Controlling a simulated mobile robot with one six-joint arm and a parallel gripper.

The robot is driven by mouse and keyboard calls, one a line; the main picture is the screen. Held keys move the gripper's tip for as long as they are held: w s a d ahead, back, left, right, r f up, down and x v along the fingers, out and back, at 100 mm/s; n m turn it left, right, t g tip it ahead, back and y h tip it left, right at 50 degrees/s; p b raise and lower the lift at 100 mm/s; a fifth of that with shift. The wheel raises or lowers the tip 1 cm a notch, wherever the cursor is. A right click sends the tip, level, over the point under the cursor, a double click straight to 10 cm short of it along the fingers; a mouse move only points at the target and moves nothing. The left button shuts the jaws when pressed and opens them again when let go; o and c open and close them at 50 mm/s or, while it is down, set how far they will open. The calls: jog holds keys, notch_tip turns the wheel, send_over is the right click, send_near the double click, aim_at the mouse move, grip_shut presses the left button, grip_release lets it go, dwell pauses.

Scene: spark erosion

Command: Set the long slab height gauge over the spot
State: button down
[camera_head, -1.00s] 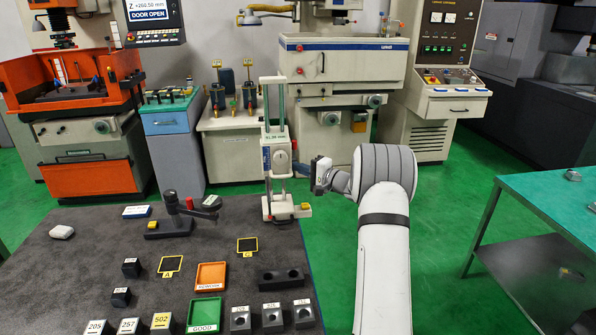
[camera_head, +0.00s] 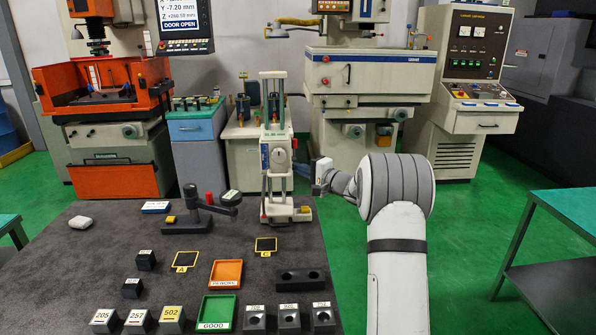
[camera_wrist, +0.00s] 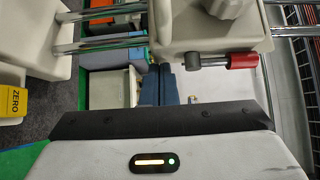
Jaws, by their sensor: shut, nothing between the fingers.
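In the wrist view, the shut fingers (camera_wrist: 159,85) are empty, beside the gauge's slider (camera_wrist: 212,30) and red-tipped knob (camera_wrist: 243,61). Two dark yellow-framed squares, A (camera_head: 185,260) and C (camera_head: 265,245), lie on the table.
A dark stand (camera_head: 195,213) with an arm is left of the gauge. An orange tray (camera_head: 226,273), a green tray (camera_head: 213,311), a black two-hole block (camera_head: 301,279) and several numbered blocks (camera_head: 138,319) fill the front.

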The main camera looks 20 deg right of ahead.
jog(key=w+d+b+v, duration=0.1)
jog(key=b+v, duration=0.3)
jog(key=v, duration=0.8)
jog(key=shift+d, duration=0.95)
jog(key=shift+f, duration=0.1)
